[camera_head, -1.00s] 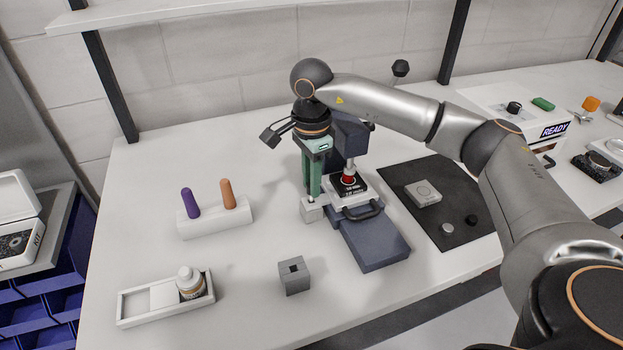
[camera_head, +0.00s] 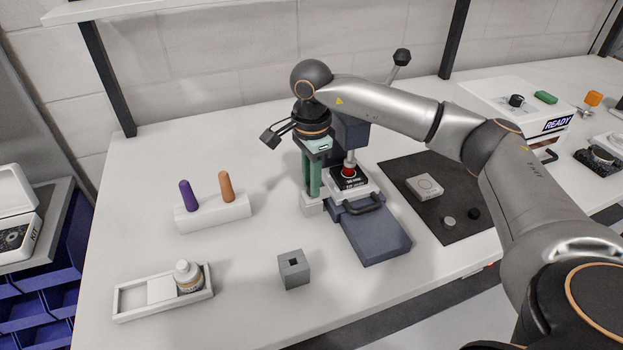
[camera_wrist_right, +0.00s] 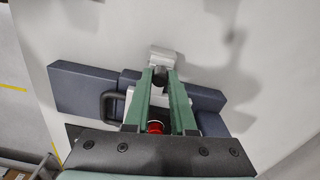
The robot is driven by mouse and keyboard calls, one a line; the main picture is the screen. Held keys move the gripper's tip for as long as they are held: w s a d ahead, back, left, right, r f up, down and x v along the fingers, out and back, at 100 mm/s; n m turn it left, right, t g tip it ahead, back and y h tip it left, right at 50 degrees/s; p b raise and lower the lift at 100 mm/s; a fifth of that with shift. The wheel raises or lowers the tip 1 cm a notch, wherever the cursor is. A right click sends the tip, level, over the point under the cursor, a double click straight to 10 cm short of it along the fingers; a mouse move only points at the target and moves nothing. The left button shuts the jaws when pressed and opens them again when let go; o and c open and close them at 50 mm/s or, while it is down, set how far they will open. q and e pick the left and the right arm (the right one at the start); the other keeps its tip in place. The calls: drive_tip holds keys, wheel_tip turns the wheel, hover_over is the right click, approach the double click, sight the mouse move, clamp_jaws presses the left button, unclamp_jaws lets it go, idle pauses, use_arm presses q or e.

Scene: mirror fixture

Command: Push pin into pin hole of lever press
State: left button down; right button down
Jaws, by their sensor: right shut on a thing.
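The lever press has a dark blue base (camera_head: 370,237) and a grey ram above a red piece (camera_head: 348,171). Its black lever knob (camera_head: 402,57) shows behind my right arm. My right gripper (camera_head: 313,194) points down at the left side of the press, with its green fingers close together. In the right wrist view, its fingertips (camera_wrist_right: 161,78) are shut on a small dark piece, seemingly the pin (camera_wrist_right: 160,76). A light grey block (camera_wrist_right: 163,57) is right at the tips. The pin hole is hidden, so I cannot tell how deep the pin sits. My left gripper is not in view.
A holder (camera_head: 213,214) with purple and orange pegs stands left. In front are a white tray (camera_head: 130,302) with a bottle and a grey block (camera_head: 294,270) with a square hole. A dark mat (camera_head: 437,205) lies right of the press. The table between holder and press is clear.

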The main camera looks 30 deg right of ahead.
drive_tip(key=shift+f, duration=0.3)
drive_tip(key=c, duration=0.7)
unclamp_jaws()
wheel_tip(320, 180, up, 13)
drive_tip(key=shift+f, duration=0.2)
